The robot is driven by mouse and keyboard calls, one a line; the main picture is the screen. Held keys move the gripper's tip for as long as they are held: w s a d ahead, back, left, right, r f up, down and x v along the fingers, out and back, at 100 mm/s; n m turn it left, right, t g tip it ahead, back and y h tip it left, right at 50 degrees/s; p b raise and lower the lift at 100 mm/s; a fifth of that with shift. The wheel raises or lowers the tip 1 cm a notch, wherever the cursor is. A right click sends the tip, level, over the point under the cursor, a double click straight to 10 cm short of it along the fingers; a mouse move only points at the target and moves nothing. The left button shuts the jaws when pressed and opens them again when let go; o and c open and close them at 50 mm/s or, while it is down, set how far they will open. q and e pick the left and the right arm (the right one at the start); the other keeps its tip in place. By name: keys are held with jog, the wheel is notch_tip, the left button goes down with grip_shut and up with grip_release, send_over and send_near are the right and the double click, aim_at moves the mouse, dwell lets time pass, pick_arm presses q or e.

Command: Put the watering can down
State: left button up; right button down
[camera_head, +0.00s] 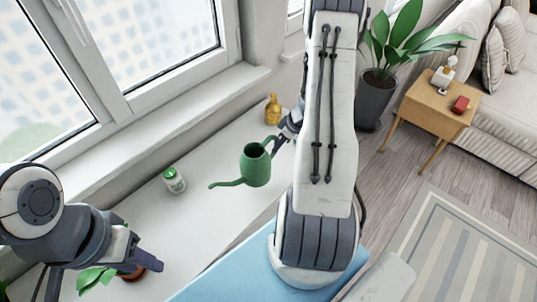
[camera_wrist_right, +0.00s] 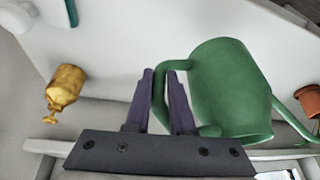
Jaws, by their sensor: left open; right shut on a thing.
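The green watering can (camera_head: 256,166) is over the white counter in the head view, its spout pointing left. It also shows in the right wrist view (camera_wrist_right: 228,88), to the right of the fingers. My right gripper (camera_head: 284,137) is shut on the can's handle; its purple fingers (camera_wrist_right: 160,75) are around the handle in the wrist view. I cannot tell whether the can's base touches the counter. My left gripper (camera_head: 148,264) is open at the lower left, close to a potted plant and apart from the can.
The white counter (camera_head: 215,143) runs below the window. The plant's pot (camera_head: 132,273) is partly hidden. Bare counter lies between jar and bottle.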

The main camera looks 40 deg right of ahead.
jog(key=shift+w+b+x, duration=0.25)
jog(key=shift+b+x, duration=0.05)
jog(key=shift+x, duration=1.45)
jog(key=shift+w+b+x, duration=0.2)
jog(key=shift+b+x, duration=0.05)
jog(key=shift+x, duration=1.5)
jog(key=c, duration=0.8)
grip_release()
jog(key=shift+d, duration=0.1)
jog(key=shift+o, duration=0.2)
